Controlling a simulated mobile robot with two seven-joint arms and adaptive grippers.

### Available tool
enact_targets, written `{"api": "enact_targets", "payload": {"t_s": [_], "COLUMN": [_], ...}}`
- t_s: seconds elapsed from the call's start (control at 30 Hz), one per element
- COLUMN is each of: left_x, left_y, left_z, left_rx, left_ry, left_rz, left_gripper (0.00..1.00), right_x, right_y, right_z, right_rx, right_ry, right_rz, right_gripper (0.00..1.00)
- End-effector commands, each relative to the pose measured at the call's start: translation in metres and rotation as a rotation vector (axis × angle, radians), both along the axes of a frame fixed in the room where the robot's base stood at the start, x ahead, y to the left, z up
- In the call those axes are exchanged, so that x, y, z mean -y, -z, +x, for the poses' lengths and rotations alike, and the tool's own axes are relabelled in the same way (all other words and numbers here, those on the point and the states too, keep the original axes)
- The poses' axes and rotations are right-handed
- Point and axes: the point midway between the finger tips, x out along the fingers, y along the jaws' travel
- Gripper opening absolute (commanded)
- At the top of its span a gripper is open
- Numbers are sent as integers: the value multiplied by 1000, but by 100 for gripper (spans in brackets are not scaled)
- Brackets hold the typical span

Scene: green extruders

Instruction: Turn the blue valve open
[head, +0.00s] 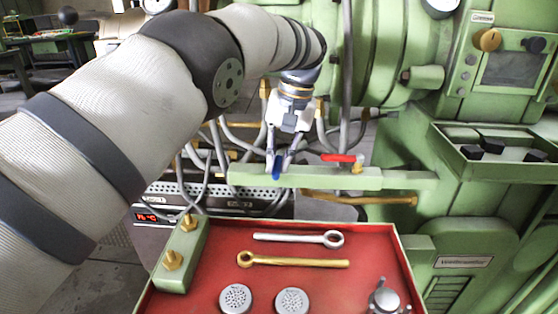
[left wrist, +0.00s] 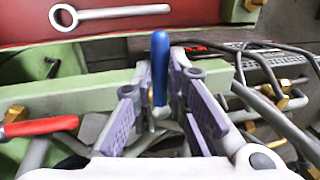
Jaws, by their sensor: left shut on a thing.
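The blue valve handle (head: 277,168) is at the left part of a horizontal green bar (head: 325,178), in the middle of the head view. In the left wrist view the blue handle (left wrist: 159,62) stands upright in the picture between the finger pads. My left gripper (head: 282,158) reaches down to the bar from above and is shut on the blue handle; its fingers (left wrist: 160,88) flank the handle and hide its base. My right gripper is not in view.
A red valve handle (head: 338,157) lies along the same bar to the right. Bent grey pipes (head: 225,145) crowd behind and left of the bar. In front, a red tray (head: 330,275) holds a silver wrench (head: 290,238), a brass wrench (head: 300,261) and round perforated discs.

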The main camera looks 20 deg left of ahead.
Motion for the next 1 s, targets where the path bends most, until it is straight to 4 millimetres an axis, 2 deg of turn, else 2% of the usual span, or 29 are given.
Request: {"api": "enact_targets", "payload": {"t_s": [0.63,0.67,0.73,1.0], "left_x": [1,1,1,1], "left_y": [2,2,2,1], "left_z": [-1,-1,-1,0], "left_rx": [-5,-5,-4,-2], "left_ry": [-48,-48,-48,-45], "left_rz": [-4,-4,-3,-2], "left_gripper": [0,18,34,34], "right_x": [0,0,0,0], "right_y": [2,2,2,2], "right_z": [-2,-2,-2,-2], "right_rx": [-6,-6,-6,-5], "right_ry": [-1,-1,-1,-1], "right_rz": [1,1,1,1], "right_gripper": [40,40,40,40]}}
